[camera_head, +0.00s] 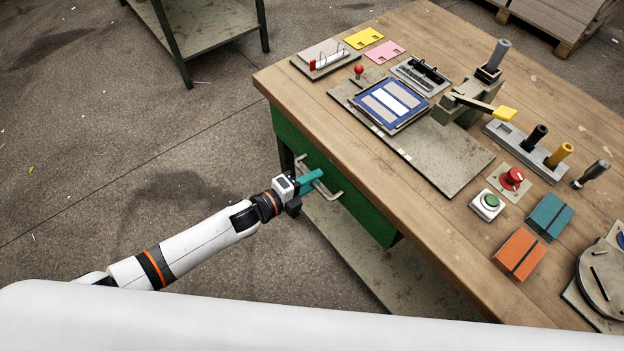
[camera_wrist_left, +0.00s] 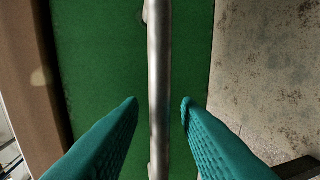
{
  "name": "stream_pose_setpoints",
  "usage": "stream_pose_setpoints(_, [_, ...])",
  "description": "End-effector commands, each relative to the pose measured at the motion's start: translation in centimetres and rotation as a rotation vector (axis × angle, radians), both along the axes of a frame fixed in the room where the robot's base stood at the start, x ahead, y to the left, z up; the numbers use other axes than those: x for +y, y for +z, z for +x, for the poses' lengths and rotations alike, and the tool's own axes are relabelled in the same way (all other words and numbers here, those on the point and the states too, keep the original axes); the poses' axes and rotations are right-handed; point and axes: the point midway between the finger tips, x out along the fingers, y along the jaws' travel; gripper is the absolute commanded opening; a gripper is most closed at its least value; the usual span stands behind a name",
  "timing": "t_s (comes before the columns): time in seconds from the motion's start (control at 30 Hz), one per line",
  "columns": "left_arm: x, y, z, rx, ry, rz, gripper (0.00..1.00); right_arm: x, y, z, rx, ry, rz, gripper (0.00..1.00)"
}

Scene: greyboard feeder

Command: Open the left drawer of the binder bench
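The binder bench (camera_head: 293,102) has a wooden top and a green drawer (camera_head: 362,217) under its left side. A metal bar handle (camera_head: 327,187) is fixed to the drawer front. The drawer looks closed. My left gripper (camera_head: 316,178) is at the handle. In the left wrist view the handle (camera_wrist_left: 159,80) runs between the two teal fingers of my left gripper (camera_wrist_left: 160,102). The fingers are apart, with a gap on each side of the bar. The green drawer front (camera_wrist_left: 90,70) lies behind it. My right gripper is not in view.
A lower shelf (camera_head: 345,255) of the bench lies below the drawer. The benchtop holds a press, a blue-framed panel (camera_head: 392,104), buttons and several small blocks. Another green table (camera_head: 200,25) stands at the back left. The floor left of the bench is clear.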

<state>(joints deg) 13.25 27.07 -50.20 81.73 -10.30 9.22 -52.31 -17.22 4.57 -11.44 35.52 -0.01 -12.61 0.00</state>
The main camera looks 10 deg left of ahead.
Motion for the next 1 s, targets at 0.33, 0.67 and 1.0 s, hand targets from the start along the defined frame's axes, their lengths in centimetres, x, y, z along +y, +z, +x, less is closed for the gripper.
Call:
stream_pose_setpoints(0.33, [-0.3, -0.1, 0.3, 0.001, 0.0, 0.0, 0.3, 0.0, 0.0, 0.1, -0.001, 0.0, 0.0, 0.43])
stream_pose_setpoints(0.67, [-0.3, -0.1, 0.2, 0.001, 0.0, 0.0, 0.0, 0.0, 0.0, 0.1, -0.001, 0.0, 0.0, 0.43])
stream_pose_setpoints(1.0, [0.8, -0.1, -0.8, 0.003, 0.0, 0.001, 0.0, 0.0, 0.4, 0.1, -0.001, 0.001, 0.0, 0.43])
